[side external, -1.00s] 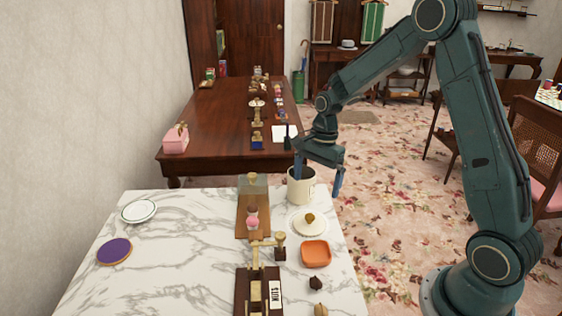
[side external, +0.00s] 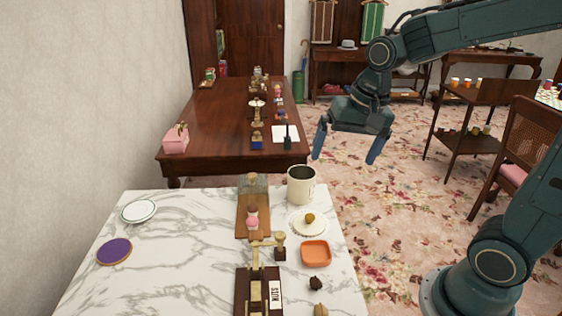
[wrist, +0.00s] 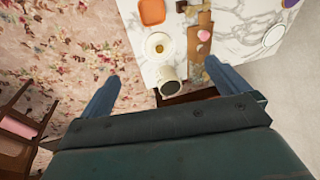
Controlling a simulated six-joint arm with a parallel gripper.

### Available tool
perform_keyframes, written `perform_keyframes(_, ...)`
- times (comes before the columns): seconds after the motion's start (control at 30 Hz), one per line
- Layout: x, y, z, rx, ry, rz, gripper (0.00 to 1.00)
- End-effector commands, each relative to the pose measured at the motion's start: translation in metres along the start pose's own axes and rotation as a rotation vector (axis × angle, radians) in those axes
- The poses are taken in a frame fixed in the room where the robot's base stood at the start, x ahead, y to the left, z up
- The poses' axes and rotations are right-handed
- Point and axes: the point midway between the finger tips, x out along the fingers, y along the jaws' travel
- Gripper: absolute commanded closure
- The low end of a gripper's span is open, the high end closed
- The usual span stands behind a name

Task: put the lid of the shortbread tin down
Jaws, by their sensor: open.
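A flat purple disc with a gold rim (side external: 114,251) lies on the left of the marble table; it looks like a tin lid, but I cannot be sure. A white round disc with a dark rim (side external: 139,211) lies behind it. An open cream cylindrical container (side external: 301,185) stands upright at the far right corner; it also shows in the wrist view (wrist: 172,84). I cannot tell whether it is the shortbread tin. My gripper (side external: 345,160) is open and empty, in the air to the right of and above the container, fingers pointing down.
The marble table (side external: 180,260) also holds a wooden board with a pink item (side external: 252,218), a white plate with a small brown thing (side external: 309,219), an orange dish (side external: 316,253) and a brass-and-wood device (side external: 258,290). A wooden table (side external: 215,115) stands beyond. The marble's left part has free room.

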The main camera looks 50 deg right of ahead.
Motion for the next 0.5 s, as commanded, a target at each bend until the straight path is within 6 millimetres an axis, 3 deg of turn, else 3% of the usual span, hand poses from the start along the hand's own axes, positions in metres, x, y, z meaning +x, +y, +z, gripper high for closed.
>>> perform_keyframes(0.2, -0.032, 0.013, 0.036, -0.234, 0.076, -0.034, 0.00)
perform_keyframes(0.5, -0.057, 0.038, 0.081, -0.543, 0.179, -0.060, 0.00)
